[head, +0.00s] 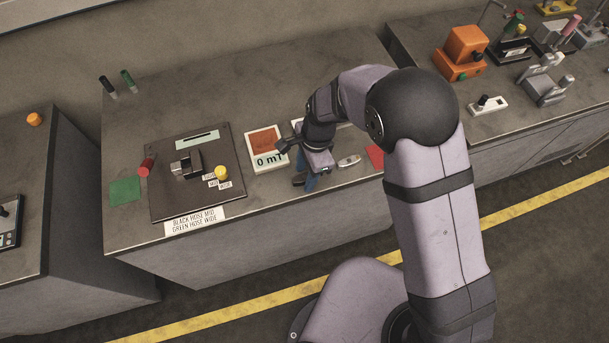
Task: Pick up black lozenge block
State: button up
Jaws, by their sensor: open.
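My gripper (306,181) is open over the front part of the middle grey bench, just right of the panel reading "0 mT". I cannot clearly make out a black lozenge block; the gripper and wrist cover part of the bench there. Dark and blue shapes show at the fingers, too small to tell apart from the gripper. A small pale grey elongated piece (349,161) lies on the bench just right of the gripper, apart from it.
Left of the gripper are the "0 mT" panel (268,160) and a dark plate (170,208) with a raised fixture and yellow knob (221,173). A red cylinder (146,165) and green patch (125,190) lie farther left. A red patch (375,155) is right, near my arm.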

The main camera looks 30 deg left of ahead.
jog(key=shift+c, duration=0.2)
grip_shut()
